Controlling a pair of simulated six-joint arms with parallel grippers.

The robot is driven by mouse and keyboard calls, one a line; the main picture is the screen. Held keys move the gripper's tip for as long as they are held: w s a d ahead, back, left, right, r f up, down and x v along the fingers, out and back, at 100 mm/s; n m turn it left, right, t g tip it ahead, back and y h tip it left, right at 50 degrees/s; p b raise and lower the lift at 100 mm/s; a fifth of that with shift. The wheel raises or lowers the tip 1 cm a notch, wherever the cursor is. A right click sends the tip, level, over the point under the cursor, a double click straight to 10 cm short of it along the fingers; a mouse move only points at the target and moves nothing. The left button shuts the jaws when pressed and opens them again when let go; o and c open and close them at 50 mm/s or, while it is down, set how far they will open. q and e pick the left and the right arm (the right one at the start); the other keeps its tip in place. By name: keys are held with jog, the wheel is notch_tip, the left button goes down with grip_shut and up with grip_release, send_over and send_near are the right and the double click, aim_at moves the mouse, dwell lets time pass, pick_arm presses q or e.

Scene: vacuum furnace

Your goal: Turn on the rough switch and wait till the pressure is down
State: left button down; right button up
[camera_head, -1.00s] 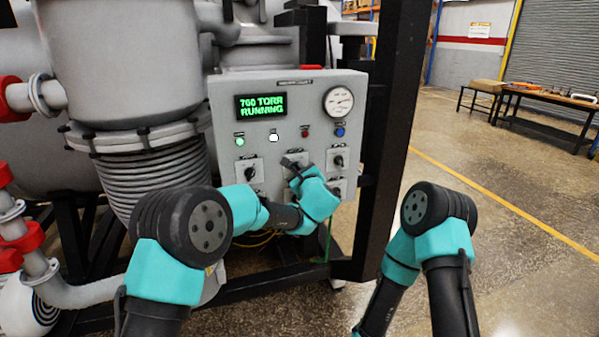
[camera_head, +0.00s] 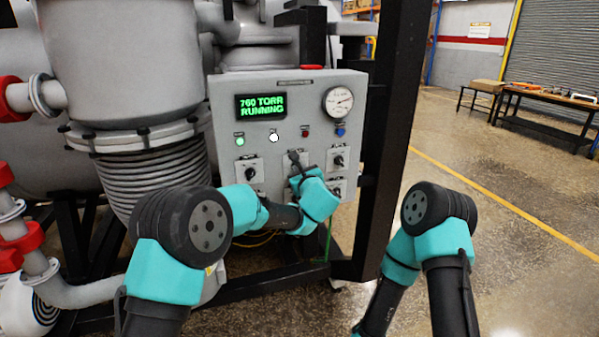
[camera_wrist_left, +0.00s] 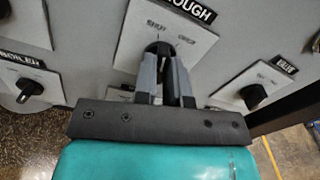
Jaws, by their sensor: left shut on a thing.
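The grey control panel (camera_head: 222,150) faces me in the head view. Its display (camera_head: 261,106) reads "760 TORR RUNNING" in green. A round gauge (camera_head: 339,101) sits at its upper right. My left gripper (camera_head: 296,162) is at the middle switch of the panel. In the left wrist view, the rough switch (camera_wrist_left: 158,48), a black knob on a white plate labelled "ROUGH", is between the fingers of my left gripper (camera_wrist_left: 166,70), which are shut on it. The fingers hide part of the knob. My right gripper is not visible in the head view; only my right arm shows.
Other switches flank the rough one, at left (camera_head: 249,172) and right (camera_head: 338,161). A green lamp (camera_head: 239,142) is lit. A black upright post (camera_head: 385,150) stands right of the panel. A workbench (camera_head: 545,101) is far right, with open floor before it.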

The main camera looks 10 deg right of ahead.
pick_arm(q)
jog(key=m, duration=0.8)
jog(key=shift+m, duration=0.4)
jog(key=shift+a, duration=0.1)
jog(key=c, duration=1.2)
grip_release()
jog(key=shift+s, duration=0.1)
jog(key=s, duration=0.5)
jog(key=s+d, duration=0.1)
jog(key=s, duration=0.5)
jog(key=s+d, duration=0.1)
jog(key=s, duration=0.5)
jog(key=shift+d, duration=0.15)
